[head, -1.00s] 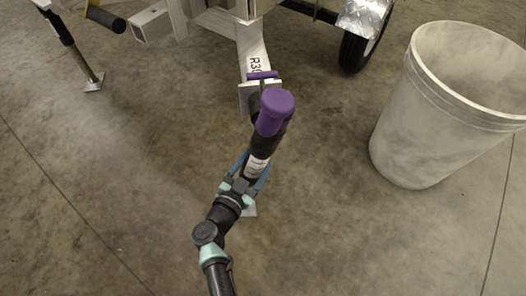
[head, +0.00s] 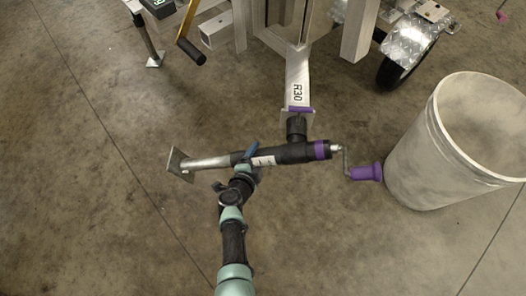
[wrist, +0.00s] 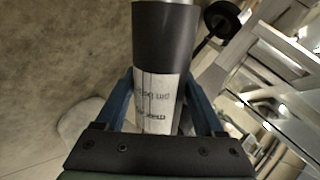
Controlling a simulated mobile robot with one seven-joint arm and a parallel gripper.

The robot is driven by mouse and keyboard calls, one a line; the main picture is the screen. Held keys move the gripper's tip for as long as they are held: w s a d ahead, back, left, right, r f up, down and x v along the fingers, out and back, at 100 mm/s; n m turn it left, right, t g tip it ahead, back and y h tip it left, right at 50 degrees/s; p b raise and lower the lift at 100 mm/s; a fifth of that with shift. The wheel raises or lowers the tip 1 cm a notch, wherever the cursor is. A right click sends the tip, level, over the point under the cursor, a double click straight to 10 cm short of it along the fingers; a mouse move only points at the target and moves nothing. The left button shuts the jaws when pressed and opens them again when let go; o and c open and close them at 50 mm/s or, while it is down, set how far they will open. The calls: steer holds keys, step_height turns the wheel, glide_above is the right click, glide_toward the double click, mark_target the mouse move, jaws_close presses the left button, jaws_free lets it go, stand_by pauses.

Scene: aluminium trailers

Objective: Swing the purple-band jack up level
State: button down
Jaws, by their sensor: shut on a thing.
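The purple-band jack (head: 288,155) lies across the head view, close to level, on its mount at the trailer tongue. Its purple band (head: 320,150) is near the right end. The crank with a purple handle (head: 366,173) hangs off that end. The silver leg and foot plate (head: 178,165) point left. My gripper (head: 248,158) is shut on the jack's black tube at the white label. In the wrist view, the blue fingers flank the black tube (wrist: 165,40) and its label (wrist: 155,100). The mount's pin is too small to make out.
A large pale bin (head: 437,150) stands at the right, and the purple handle looks very close to its wall. The trailer tongue (head: 298,88) marked R30 and a wheel (head: 402,68) are behind. Another jack leg (head: 148,42) stands at upper left. The floor at left is clear.

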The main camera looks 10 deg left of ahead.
steer(key=r+p, duration=0.1)
steer(key=r, duration=0.1)
steer(key=a+r+m+y+p, duration=0.1)
steer(key=p, duration=0.1)
steer(key=shift+w+a+r+y, duration=0.1)
steer(key=shift+a+r+y, duration=0.1)
steer(key=shift+r+y, duration=0.15)
steer(key=shift+a+r+m+y+p, duration=0.1)
steer(key=shift+r+m+y+p, duration=0.5)
steer(key=shift+r+p, duration=0.25)
steer(key=shift+w, duration=0.1)
jaws_free()
steer(key=shift+f, duration=0.1)
steer(key=shift+d+f+g, duration=0.1)
steer(key=shift+d+g, duration=0.1)
steer(key=shift+g, duration=0.1)
steer(key=shift+s, duration=0.2)
steer(key=p+v, duration=0.8)
steer(key=v, duration=0.5)
steer(key=shift+a+p, duration=0.1)
steer(key=shift+p, duration=0.3)
